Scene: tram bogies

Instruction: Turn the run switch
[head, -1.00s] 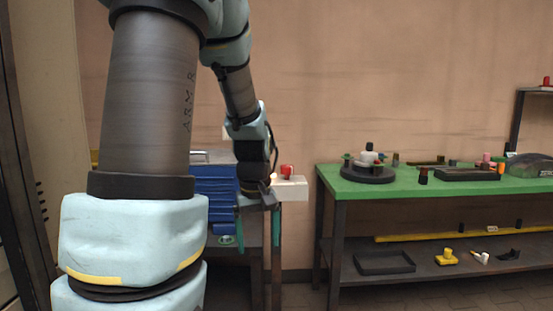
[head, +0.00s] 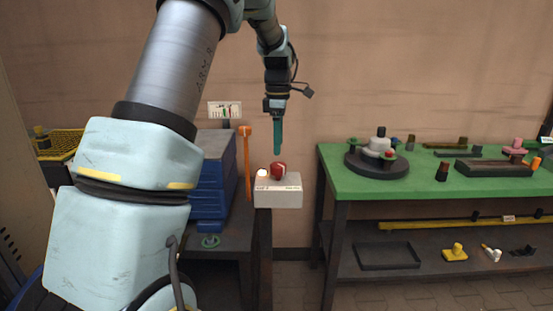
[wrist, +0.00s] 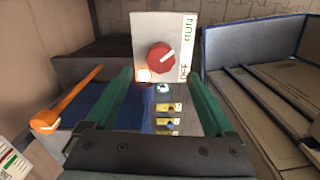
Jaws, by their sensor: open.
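The run switch is a red round knob (head: 278,171) on a white box (head: 279,190), with a small glowing lamp (head: 262,174) beside it. In the wrist view the red knob (wrist: 160,58) bears a white mark pointing to the upper right, between the printed RUN (wrist: 188,28) and OFF (wrist: 184,73). My gripper (head: 278,152) points down just above the knob in the head view. In the wrist view my gripper (wrist: 160,75) is open and empty, its teal fingers apart with the box beyond their tips. Contact with the knob does not show.
An orange lever (head: 247,160) stands left of the box, close to blue drawers (head: 212,190). A small gauge plate (head: 225,110) is behind. A green-topped bench (head: 350,190) with several parts is on the right. Open air surrounds the knob's right side.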

